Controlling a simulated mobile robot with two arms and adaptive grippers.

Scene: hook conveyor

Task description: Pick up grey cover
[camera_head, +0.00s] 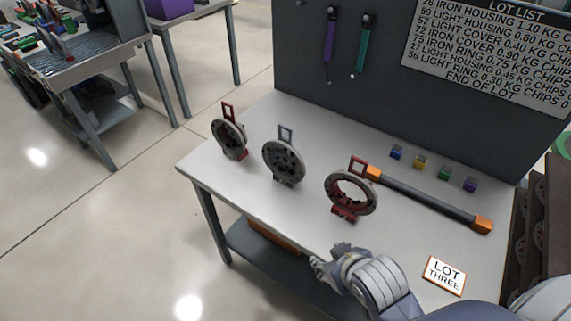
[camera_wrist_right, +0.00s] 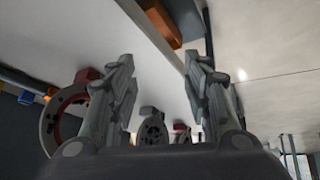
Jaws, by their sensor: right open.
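The grey cover (camera_head: 284,163), a round disc with holes and a grey square loop on top, stands upright in the middle of a row of three parts on the table (camera_head: 240,178). It also shows small in the right wrist view (camera_wrist_right: 153,129), between the fingers but beyond them. My right gripper (camera_head: 328,262) is open and empty near the table's front edge, apart from the cover and nearer the red-and-grey ring (camera_head: 351,194). Its spread fingers show in the right wrist view (camera_wrist_right: 158,65). My left gripper is not in view.
A round part with a red loop (camera_head: 230,136) stands left of the cover. The ring stands to its right. A dark bar with orange ends (camera_head: 428,198), several small coloured blocks (camera_head: 420,162) and a lot card (camera_head: 444,275) lie right. Table before the cover is clear.

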